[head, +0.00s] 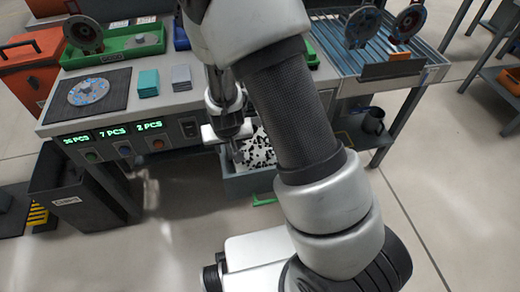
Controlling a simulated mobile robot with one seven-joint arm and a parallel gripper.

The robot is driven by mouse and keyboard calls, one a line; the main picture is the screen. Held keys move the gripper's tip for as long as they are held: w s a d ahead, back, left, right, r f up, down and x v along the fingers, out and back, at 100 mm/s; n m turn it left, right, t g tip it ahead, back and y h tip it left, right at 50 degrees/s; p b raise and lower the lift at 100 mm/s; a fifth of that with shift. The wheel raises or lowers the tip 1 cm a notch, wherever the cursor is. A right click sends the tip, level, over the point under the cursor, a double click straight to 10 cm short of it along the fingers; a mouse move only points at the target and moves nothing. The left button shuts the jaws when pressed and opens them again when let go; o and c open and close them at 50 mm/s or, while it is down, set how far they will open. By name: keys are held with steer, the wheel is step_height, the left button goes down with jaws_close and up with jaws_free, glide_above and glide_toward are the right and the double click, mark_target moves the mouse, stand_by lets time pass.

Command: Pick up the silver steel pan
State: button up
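A round, shallow silver thing (99,92) with blue patches lies on a black mat at the left of the workbench. It is the closest match I see to a silver steel pan, but I cannot make out its rim clearly. My gripper (236,152) hangs low at the bench's front edge, right of the displays and well apart from the round thing. It is over or in front of a grey bin (240,187) holding black and white pieces. My arm covers part of this area, and the fingertips are too small to show whether they are open or shut.
The workbench (60,122) also holds a green tray (112,45), a teal stack (148,83) and a grey stack (181,77). A dark bin (80,185) stands in front at left. A blue slatted table (380,65) is at right. Open floor (455,180) lies right.

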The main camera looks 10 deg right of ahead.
jaws_close()
steer(key=shift+w, duration=0.1)
stand_by(1.3)
